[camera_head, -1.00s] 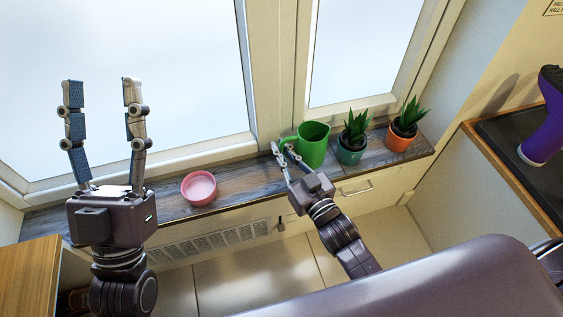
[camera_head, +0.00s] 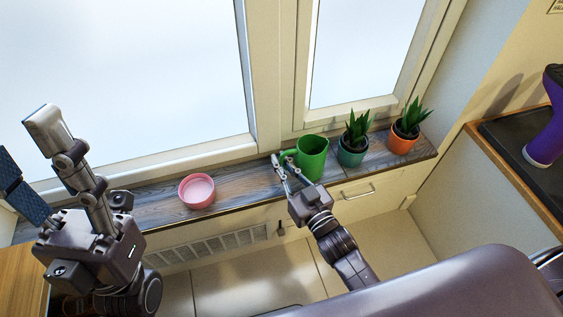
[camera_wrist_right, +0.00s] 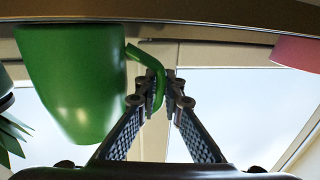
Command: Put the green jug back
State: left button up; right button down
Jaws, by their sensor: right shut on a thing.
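The green jug (camera_head: 313,158) is upright at the windowsill (camera_head: 248,189), left of the potted plants. Whether its base rests on the sill or hovers just above it, I cannot tell. My right gripper (camera_head: 282,162) is left of the jug's body and shut on its handle. In the right wrist view, which is upside down, the jug's body (camera_wrist_right: 75,75) is beside the right gripper (camera_wrist_right: 165,88), with the curved handle between the fingers. My left gripper (camera_head: 24,136) is open and empty at the far left, its fingers spread apart.
A pink bowl (camera_head: 196,190) is on the sill to the left. A teal-potted plant (camera_head: 351,155) stands close right of the jug, with an orange-potted plant (camera_head: 402,142) beyond. The window is behind. Bare sill lies between bowl and jug.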

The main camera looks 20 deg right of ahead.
jog(key=c, duration=2.5)
grip_release()
jog(key=shift+f, duration=0.1)
jog(key=o, duration=0.4)
